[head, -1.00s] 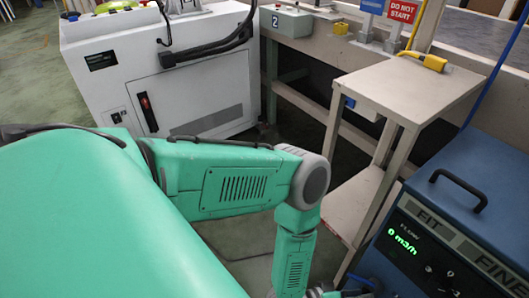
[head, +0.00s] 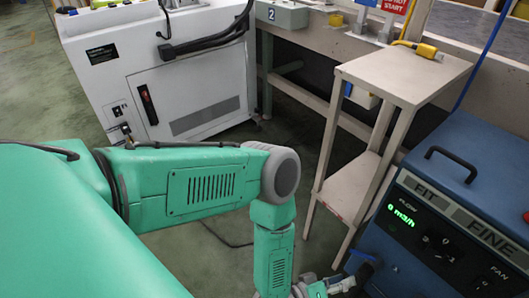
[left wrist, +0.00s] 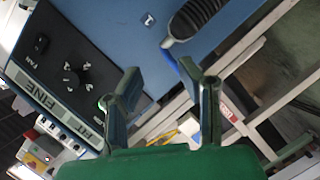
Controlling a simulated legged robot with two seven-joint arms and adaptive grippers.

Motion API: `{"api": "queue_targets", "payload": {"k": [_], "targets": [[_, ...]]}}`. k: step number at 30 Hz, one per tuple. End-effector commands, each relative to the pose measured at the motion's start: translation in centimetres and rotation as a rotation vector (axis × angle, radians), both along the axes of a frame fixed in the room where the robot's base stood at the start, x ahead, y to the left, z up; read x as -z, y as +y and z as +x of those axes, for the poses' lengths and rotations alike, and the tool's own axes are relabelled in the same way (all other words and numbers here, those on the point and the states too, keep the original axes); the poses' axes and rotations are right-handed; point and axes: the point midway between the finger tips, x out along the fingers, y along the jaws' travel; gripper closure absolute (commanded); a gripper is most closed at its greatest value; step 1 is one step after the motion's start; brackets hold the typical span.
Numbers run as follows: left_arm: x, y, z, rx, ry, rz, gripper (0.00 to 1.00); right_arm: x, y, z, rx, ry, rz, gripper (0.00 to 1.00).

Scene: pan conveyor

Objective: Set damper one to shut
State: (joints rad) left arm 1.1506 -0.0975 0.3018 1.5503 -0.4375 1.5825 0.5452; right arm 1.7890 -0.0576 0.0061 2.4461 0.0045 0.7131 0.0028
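The blue machine (head: 450,200) stands at the right of the head view, with a panel reading FIT and FINE and a green 0 m3/h display. A dark stub (head: 362,266) sticks out from its left side, beside my left gripper (head: 325,288), which is partly cut off. In the left wrist view, a small white tag (left wrist: 148,19), probably a 1, sits on the blue side next to a dark ribbed duct (left wrist: 195,17). A blue strip, possibly the damper lever, lies near the right finger. My left gripper (left wrist: 162,95) is open, its fingers apart. The damper's setting is unclear. My right gripper is out of view.
A beige two-level stand (head: 400,75) is close behind the gripper, with a yellow connector (head: 428,51) on top. A white cabinet (head: 160,75) and a grey box marked 2 (head: 282,15) are farther back. Open floor lies between cabinet and stand.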

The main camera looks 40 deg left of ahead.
Motion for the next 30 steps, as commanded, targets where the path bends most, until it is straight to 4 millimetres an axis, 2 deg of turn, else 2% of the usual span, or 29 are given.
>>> {"api": "queue_targets", "payload": {"k": [1, 10, 16, 30], "targets": [[-0.5, 0.6, -0.9, 0.0, 0.004, 0.002, 0.68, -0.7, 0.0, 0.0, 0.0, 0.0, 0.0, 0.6], [-1.5, 3.0, -5.4, -0.001, 0.003, 0.002, 0.68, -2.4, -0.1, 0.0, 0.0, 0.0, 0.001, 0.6], [-3.9, 5.0, -5.4, 0.09, 0.135, 0.22, 0.68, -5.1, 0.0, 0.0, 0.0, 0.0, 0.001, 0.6], [-8.8, 11.9, -8.9, 0.249, 0.422, 0.606, 0.68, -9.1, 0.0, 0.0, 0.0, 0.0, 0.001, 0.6]]}}
